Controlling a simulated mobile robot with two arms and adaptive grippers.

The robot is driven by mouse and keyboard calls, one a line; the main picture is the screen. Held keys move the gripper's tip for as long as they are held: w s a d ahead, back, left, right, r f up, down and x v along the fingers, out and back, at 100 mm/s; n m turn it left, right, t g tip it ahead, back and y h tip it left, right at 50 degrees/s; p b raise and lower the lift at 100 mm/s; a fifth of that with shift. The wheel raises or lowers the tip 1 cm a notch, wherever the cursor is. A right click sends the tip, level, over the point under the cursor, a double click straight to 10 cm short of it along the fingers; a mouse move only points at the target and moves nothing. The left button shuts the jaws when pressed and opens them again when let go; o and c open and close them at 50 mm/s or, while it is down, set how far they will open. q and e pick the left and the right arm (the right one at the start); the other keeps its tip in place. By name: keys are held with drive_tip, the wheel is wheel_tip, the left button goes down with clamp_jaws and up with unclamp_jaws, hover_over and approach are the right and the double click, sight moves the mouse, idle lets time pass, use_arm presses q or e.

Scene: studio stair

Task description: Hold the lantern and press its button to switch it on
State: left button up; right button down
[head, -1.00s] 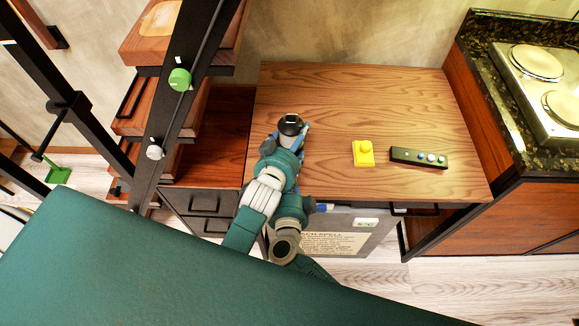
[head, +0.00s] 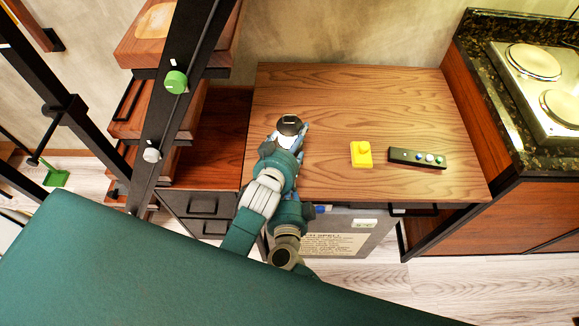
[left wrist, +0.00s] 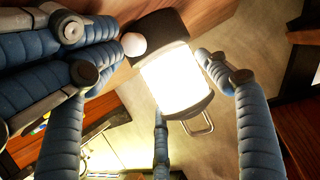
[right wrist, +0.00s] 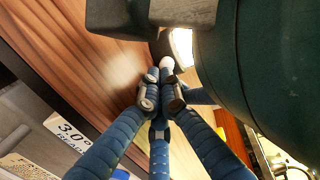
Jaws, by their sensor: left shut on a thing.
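The lantern (head: 289,125) has dark ends and a bright white glowing body, which fills the middle of the left wrist view (left wrist: 172,80). A wire handle (left wrist: 201,123) hangs from one end, and a round white button (left wrist: 133,44) is on the dark other end. My left gripper (head: 287,140) is shut around the lantern, over the table's left part. My right gripper (right wrist: 162,88) has its fingertips together close to the button, which also shows in the right wrist view (right wrist: 166,62). I cannot tell whether they touch it.
The wooden table (head: 350,100) also bears a yellow block with a knob (head: 361,154) and a black remote-like strip with several buttons (head: 417,158). A stair post (head: 170,110) stands to the left and a stove (head: 540,85) to the right. The table's back is clear.

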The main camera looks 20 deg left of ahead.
use_arm(q)
drive_tip(key=shift+s+a+f, duration=0.1)
drive_tip(key=shift+s+f, duration=0.05)
drive_tip(key=shift+s, duration=0.25)
drive_tip(key=shift+c, duration=0.2)
use_arm(e)
drive_tip(key=v, duration=0.4)
drive_tip(key=shift+s+d, duration=0.15)
drive_tip(key=shift+s, duration=0.2)
drive_tip(key=shift+s+d+r, duration=0.1)
drive_tip(key=shift+s+d, duration=0.05)
drive_tip(key=shift+s, duration=0.5)
use_arm(q)
drive_tip(key=shift+w, duration=0.1)
drive_tip(key=o, duration=1.4)
drive_tip(key=shift+w, duration=0.1)
use_arm(e)
drive_tip(key=shift+w, duration=0.1)
